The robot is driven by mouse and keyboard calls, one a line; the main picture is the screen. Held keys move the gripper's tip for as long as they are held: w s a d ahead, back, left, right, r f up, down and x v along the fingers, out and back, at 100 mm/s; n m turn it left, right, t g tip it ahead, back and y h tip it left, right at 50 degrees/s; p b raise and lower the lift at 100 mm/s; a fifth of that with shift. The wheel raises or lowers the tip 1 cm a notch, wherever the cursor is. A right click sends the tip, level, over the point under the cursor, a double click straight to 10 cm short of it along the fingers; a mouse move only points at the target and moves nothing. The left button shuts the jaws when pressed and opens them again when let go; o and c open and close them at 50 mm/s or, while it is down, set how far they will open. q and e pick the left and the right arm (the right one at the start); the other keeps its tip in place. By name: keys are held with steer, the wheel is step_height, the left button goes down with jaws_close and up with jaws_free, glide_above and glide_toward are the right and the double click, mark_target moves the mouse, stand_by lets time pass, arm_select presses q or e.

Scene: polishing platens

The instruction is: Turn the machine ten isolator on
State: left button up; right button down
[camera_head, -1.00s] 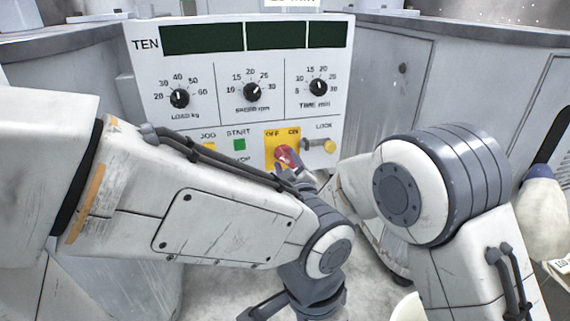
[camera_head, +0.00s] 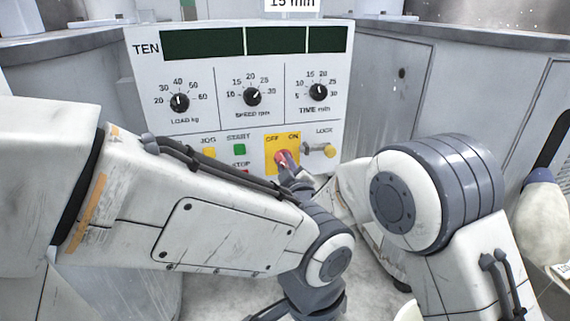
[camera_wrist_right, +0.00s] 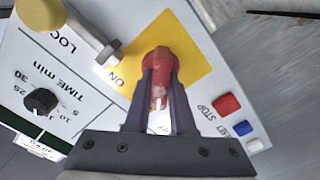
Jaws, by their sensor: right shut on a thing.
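The red isolator handle (camera_head: 283,158) sits on a yellow plate (camera_head: 270,154) at the lower middle of the panel marked TEN, with OFF printed at the left and ON at the right. My right gripper (camera_head: 288,172) is shut on the handle and partly hides it. In the right wrist view the two dark fingers of my right gripper (camera_wrist_right: 161,88) grip both sides of the red handle (camera_wrist_right: 160,62), beside the ON label. The handle's exact angle is hard to tell. My left arm crosses in front of the panel; its gripper fingers do not show.
Dials run along the panel (camera_head: 225,115) under dark displays. A green START button (camera_head: 239,149) lies left of the yellow plate, a LOCK pin with a yellow knob (camera_head: 330,151) right of it. The red STOP button (camera_wrist_right: 227,104) shows in the wrist view.

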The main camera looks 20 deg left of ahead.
steer(key=m, duration=0.8)
steer(key=shift+w+d+m+b, duration=0.1)
steer(key=shift+d+m+b, duration=0.05)
steer(key=shift+m+b, duration=0.2)
steer(key=m, duration=0.4)
steer(key=shift+b, duration=0.4)
steer(key=m+b, duration=0.1)
steer(key=m, duration=0.3)
steer(key=shift+d+f+m, duration=0.1)
steer(key=shift+m, duration=0.45)
steer(key=c, duration=0.8)
jaws_free()
steer(key=shift+w, duration=0.1)
steer(key=shift+o, duration=0.2)
steer(key=shift+d, duration=0.1)
